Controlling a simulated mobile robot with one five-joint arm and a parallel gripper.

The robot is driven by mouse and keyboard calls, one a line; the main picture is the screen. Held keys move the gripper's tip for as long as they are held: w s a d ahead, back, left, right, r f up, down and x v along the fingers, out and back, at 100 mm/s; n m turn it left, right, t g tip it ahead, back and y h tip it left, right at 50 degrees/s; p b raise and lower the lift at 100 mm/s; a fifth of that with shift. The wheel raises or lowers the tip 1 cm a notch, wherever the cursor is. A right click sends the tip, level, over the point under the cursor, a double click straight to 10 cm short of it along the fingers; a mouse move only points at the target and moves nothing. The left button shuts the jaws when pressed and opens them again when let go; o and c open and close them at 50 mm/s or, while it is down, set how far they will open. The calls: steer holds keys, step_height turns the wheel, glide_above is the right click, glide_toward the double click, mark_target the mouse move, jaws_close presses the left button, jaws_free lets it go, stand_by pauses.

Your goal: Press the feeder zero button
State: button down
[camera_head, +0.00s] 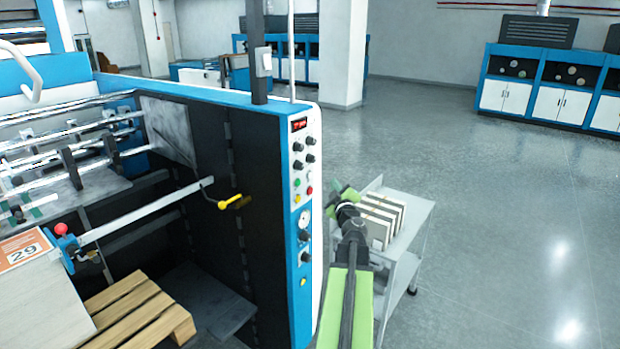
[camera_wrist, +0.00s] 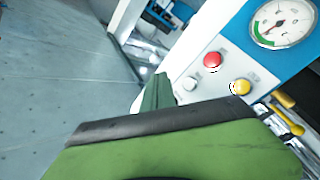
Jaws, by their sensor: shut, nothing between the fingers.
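The control panel (camera_head: 305,175) is the white face on the blue-edged end of the machine. It carries a red display, black knobs and small coloured buttons. My gripper (camera_head: 343,193) is shut and empty, just right of the panel.
A grey cart (camera_head: 402,262) with upright boards (camera_head: 382,218) stands right behind my arm. A yellow-handled crank (camera_head: 235,202) sticks out left of the panel. A wooden pallet (camera_head: 135,312) lies inside the machine. The floor to the right is clear.

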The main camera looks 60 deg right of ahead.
steer(key=w, duration=0.6)
steer(key=shift+w, duration=0.2)
stand_by(1.8)
steer(key=shift+w, duration=0.4)
steer(key=shift+w, duration=0.4)
stand_by(0.5)
stand_by(0.4)
steer(key=shift+s, duration=0.8)
steer(key=s, duration=0.5)
